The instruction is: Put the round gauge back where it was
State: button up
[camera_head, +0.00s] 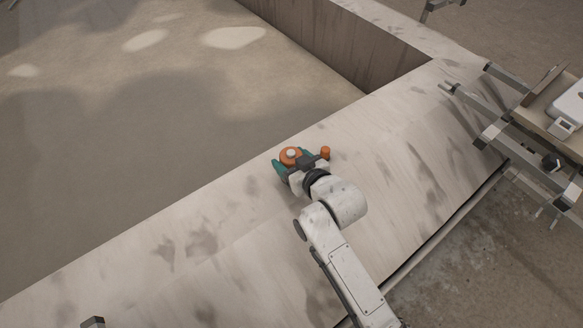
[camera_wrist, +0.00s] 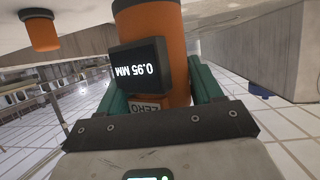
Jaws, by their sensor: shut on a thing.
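The round gauge (camera_head: 289,155) is an orange cylinder with a pale disc on top, over the pale, stained ledge. In the wrist view the gauge (camera_wrist: 152,18) fills the upper middle; its dark display reads 0.95 MM upside down, above a label reading ZERO. My gripper (camera_head: 293,161) has its teal fingers on both sides of the gauge, shut on it. Part of the gauge is hidden by the gripper. I cannot tell whether its base touches the ledge.
A smaller orange cylinder (camera_head: 325,152) stands on the ledge (camera_head: 400,150) just right of the gauge; it also shows in the wrist view (camera_wrist: 39,31). A metal frame with a tray (camera_head: 541,108) is at the right. The ledge to the left is bare.

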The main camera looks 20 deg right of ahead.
jog(key=shift+f, duration=1.05)
jog(key=shift+b, duration=0.3)
jog(key=shift+f, duration=0.2)
jog(key=o, duration=1.1)
jog(key=shift+r, duration=0.25)
jog(key=p+v, duration=0.4)
jog(key=v, duration=0.8)
jog(key=shift+f, duration=0.1)
